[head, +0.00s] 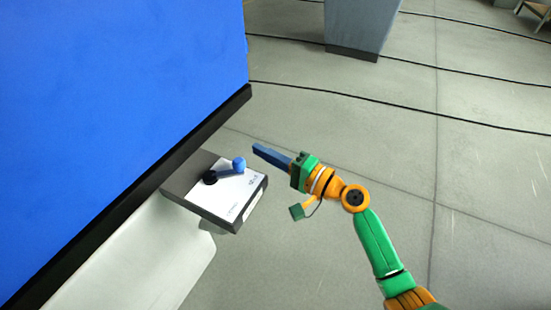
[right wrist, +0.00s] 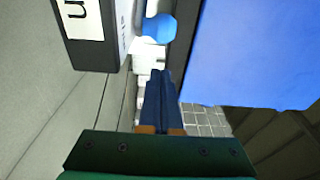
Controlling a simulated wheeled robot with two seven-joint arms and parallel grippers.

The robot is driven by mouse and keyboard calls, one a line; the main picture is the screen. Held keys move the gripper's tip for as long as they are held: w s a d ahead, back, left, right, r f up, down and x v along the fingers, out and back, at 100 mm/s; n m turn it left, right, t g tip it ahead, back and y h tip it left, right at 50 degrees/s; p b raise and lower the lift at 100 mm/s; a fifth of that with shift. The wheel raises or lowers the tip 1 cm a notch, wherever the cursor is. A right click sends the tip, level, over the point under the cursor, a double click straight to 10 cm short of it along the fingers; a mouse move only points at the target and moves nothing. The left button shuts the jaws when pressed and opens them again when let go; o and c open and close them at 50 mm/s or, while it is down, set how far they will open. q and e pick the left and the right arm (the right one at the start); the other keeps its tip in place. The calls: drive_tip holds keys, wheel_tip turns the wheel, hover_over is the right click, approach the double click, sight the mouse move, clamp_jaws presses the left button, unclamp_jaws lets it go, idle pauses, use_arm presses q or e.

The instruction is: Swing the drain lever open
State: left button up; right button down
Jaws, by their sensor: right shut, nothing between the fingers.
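The lever's blue knob also shows at the top of the right wrist view (right wrist: 160,27). My right gripper (head: 257,149) is shut and empty, with its dark blue fingers pointing left. In the head view it appears just above and right of the knob, with a gap between. My left gripper is not in view.
The large blue panel (head: 120,90) with a black lower edge fills the left side. A pale surface (head: 140,262) lies below it. A grey-blue block (head: 358,25) stands at the back, and dark cables cross the floor.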

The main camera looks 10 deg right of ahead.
sight(251, 170)
use_arm(q)
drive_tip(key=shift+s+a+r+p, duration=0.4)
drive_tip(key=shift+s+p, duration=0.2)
drive_tip(key=shift+p, duration=0.1)
use_arm(e)
drive_tip(key=a, duration=0.1)
drive_tip(key=s+a, duration=0.1)
drive_tip(key=a, duration=0.1)
drive_tip(key=shift+a, duration=0.15)
